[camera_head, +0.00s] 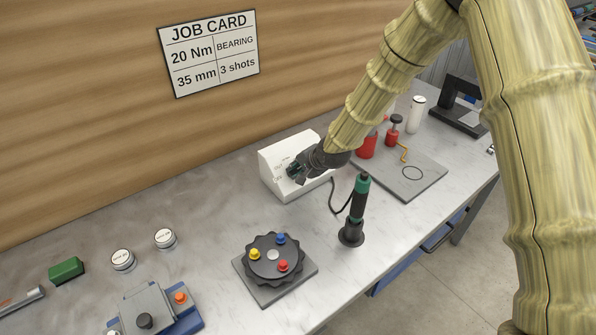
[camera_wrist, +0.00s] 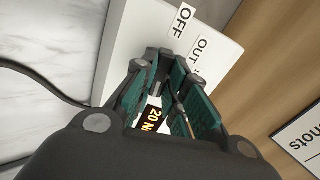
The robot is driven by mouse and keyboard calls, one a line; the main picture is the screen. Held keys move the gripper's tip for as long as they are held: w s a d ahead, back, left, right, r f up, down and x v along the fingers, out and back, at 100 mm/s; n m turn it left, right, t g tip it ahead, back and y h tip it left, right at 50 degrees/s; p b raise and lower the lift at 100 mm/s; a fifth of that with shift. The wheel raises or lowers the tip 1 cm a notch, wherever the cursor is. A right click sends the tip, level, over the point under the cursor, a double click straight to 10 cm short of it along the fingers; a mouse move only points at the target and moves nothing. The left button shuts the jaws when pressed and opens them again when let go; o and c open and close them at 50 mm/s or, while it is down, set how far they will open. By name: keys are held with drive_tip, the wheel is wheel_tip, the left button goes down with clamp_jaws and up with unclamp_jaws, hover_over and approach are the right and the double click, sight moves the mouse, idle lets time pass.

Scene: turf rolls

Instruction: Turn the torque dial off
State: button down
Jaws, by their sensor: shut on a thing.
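The white control box (camera_head: 291,150) stands on the bench against the wooden wall. In the wrist view, the box (camera_wrist: 127,37) carries an "OFF" label (camera_wrist: 184,20), an "OUT" label (camera_wrist: 199,53) and a lit display (camera_wrist: 152,117) reading "20 N", partly covered. My gripper (camera_head: 294,172) is at the front face of the box. In the wrist view its green-padded fingers (camera_wrist: 170,72) are closed in on the torque dial just below the "OFF" label. The dial is mostly hidden between the fingers, so its pointer setting cannot be read.
A green and black screwdriver (camera_head: 357,210) stands upright in front of the box, its cable running back. A black round fixture with coloured knobs (camera_head: 274,260) is nearer. A grey mat (camera_head: 420,180) with red containers lies right. The job card (camera_head: 208,52) hangs behind.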

drive_tip(key=n+b, duration=0.2)
drive_tip(key=n, duration=0.2)
drive_tip(key=shift+f+b, duration=0.2)
drive_tip(key=shift+b, duration=0.15)
drive_tip(key=n+b, duration=0.2)
drive_tip(key=n, duration=0.3)
drive_tip(key=n+b, duration=0.2)
drive_tip(key=n, duration=0.2)
drive_tip(key=n+b, duration=0.1)
drive_tip(key=n, duration=0.7)
drive_tip(key=shift+n+b, duration=0.3)
drive_tip(key=shift+b, duration=0.05)
drive_tip(key=n, duration=0.4)
drive_tip(key=shift+b, duration=0.3)
drive_tip(key=n+b, duration=0.1)
drive_tip(key=n, duration=0.4)
drive_tip(key=shift+r+n+b, duration=0.1)
drive_tip(key=shift+n+b, duration=0.5)
drive_tip(key=shift+n, duration=1.2)
